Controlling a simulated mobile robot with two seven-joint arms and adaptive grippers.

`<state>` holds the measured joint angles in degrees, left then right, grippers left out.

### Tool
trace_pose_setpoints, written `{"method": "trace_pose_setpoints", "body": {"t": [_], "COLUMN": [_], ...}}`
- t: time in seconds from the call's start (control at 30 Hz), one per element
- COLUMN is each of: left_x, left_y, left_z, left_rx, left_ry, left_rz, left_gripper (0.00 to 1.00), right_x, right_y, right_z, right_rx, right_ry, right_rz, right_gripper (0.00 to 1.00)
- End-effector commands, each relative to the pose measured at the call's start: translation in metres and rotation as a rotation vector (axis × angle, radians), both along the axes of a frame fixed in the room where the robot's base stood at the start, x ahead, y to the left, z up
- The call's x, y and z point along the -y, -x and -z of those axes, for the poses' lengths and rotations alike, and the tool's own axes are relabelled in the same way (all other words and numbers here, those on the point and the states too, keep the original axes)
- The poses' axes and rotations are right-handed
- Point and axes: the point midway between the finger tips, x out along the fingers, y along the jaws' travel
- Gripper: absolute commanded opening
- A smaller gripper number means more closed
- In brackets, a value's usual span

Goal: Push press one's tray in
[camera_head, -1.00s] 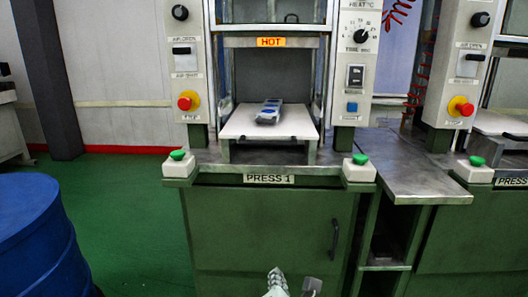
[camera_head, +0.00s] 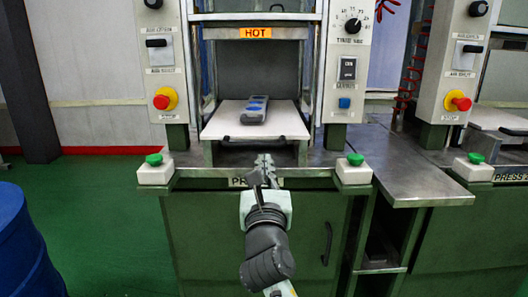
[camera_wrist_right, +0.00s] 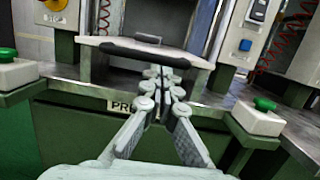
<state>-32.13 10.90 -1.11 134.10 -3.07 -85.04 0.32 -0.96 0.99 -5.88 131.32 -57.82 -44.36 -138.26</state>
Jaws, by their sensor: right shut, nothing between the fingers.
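Press one's tray (camera_head: 285,128) is a white plate pulled out toward me at the front of the press, under the orange HOT sign. A grey mould with blue marks (camera_head: 255,108) lies on it. A dark handle (camera_head: 254,139) runs along the tray's front edge; it also shows in the right wrist view (camera_wrist_right: 147,39). My right gripper (camera_head: 264,163) is shut and empty, in front of and a little below the tray's front edge, pointing toward it. In the right wrist view my right gripper (camera_wrist_right: 160,73) appears just short of the tray front. My left gripper is not in view.
Green buttons on white boxes (camera_head: 155,170) (camera_head: 354,170) stand at both front corners of the press. A steel side table (camera_head: 415,180) is at the right, a blue drum (camera_head: 25,245) at the left.

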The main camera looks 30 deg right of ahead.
Motion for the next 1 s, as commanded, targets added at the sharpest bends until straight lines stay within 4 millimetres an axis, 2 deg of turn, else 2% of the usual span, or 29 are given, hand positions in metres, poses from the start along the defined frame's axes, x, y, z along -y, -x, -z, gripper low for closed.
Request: {"method": "trace_pose_setpoints", "body": {"t": [0.1,0.3,0.8,1.0], "left_x": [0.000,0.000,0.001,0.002], "left_y": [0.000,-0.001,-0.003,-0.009], "left_z": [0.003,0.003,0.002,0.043], "left_rx": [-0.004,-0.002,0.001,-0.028], "left_ry": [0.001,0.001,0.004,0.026], "left_rz": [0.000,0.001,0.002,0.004], "left_gripper": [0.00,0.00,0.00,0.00], "right_x": [0.011,0.021,0.025,0.045], "right_y": [-0.018,-0.034,-0.042,-0.075], "right_z": [-0.005,-0.007,-0.010,-0.013], "right_rx": [0.001,-0.001,-0.002,-0.003], "right_ry": [0.002,0.000,0.001,0.005], "right_rz": [0.002,0.001,0.000,0.001], "right_gripper": [0.00,0.00,0.00,0.00]}}
